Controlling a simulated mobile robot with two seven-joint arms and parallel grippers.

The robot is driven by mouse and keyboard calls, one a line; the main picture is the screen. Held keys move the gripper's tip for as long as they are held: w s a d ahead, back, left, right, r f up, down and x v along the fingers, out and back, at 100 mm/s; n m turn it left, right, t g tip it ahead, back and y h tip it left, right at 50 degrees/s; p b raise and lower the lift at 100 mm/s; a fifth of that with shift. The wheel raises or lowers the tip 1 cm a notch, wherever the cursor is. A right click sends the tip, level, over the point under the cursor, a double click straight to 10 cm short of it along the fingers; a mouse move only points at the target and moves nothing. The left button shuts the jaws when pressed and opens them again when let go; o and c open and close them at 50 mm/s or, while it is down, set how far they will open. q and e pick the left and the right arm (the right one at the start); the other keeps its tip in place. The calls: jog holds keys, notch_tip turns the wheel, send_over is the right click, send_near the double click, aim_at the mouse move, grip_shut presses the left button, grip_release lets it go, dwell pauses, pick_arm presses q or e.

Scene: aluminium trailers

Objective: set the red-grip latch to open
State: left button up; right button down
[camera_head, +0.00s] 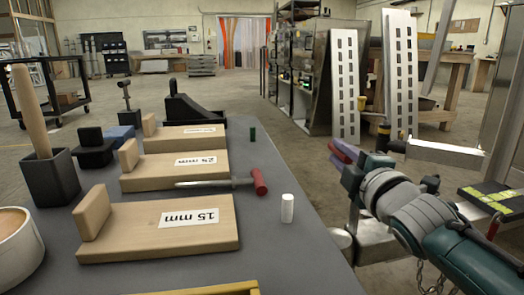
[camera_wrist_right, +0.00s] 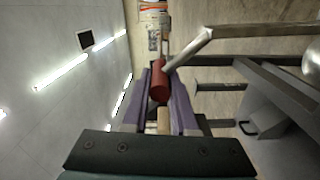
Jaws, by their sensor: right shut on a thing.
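My right gripper (camera_head: 343,153), with purple fingers, reaches out from the right beyond the table's right edge. In the right wrist view its fingers (camera_wrist_right: 160,100) are shut on the red grip (camera_wrist_right: 158,82) of the latch. A pale metal lever (camera_wrist_right: 190,48) slants from the grip up to the right. The fingers cover the grip's sides. Whether the latch is open or closed I cannot tell. My left gripper is not in view.
A grey table (camera_head: 290,258) bears several wooden boards, a red-handled tool (camera_head: 260,182) and a white cylinder (camera_head: 287,208). A yellow-topped part (camera_head: 361,103) stands beyond my right gripper. Two slotted metal ramps (camera_head: 345,85) stand behind. Floor at middle left is clear.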

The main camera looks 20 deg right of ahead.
jog(key=shift+w+a+f+n, duration=0.1)
jog(key=shift+a+f+n, duration=0.2)
jog(key=shift+a+f, duration=0.15)
jog(key=c, duration=0.8)
grip_release()
jog(key=shift+o, duration=0.3)
jog(key=shift+r, duration=0.1)
jog(key=p+v, duration=0.4)
jog(key=v, duration=0.6)
